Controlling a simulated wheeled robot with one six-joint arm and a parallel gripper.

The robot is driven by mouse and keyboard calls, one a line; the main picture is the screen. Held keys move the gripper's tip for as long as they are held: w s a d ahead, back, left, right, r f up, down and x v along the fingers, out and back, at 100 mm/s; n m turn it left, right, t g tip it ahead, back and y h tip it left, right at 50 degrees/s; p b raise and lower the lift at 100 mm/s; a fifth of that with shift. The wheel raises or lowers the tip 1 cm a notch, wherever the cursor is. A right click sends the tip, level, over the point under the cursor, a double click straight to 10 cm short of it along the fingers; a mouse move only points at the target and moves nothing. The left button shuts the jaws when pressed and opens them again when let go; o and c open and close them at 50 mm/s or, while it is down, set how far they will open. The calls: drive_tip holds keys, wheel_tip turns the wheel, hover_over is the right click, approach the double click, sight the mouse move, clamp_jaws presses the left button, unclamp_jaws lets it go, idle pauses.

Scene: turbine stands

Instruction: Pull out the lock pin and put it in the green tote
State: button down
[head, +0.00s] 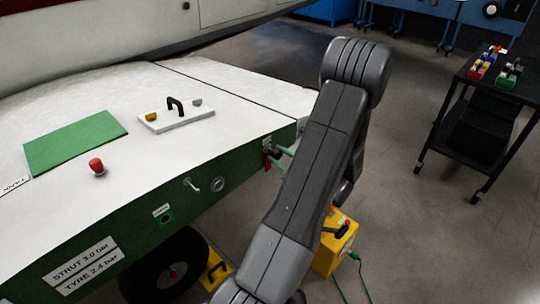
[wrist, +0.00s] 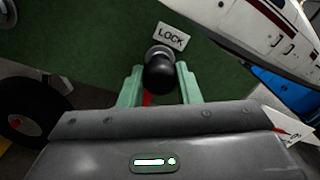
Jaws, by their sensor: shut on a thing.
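The lock pin shows in the wrist view as a black round knob (wrist: 159,74) on a grey collar, below a white LOCK label (wrist: 170,37) on a green panel. My gripper (wrist: 159,88) has one pale green finger on each side of the knob and is shut on it. The pin's shaft is hidden. A red strip hangs below the knob. In the head view my gripper (head: 281,156) is at the right end of the green side panel, with the dark knob (head: 272,152) and red strip at its tips.
A black cart (head: 460,78) at the right carries small red, yellow and green items (head: 509,77). A yellow box (head: 334,245) with a green cable stands on the floor. A flat green mat (head: 75,143) lies on the white surface. Floor between panel and cart is open.

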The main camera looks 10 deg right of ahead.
drive_tip(key=shift+s+d, duration=0.35)
drive_tip(key=shift+s, duration=0.05)
drive_tip(key=shift+s+d, duration=0.15)
drive_tip(key=b+v, duration=0.1)
drive_tip(key=v, duration=0.6)
idle(0.9)
idle(0.4)
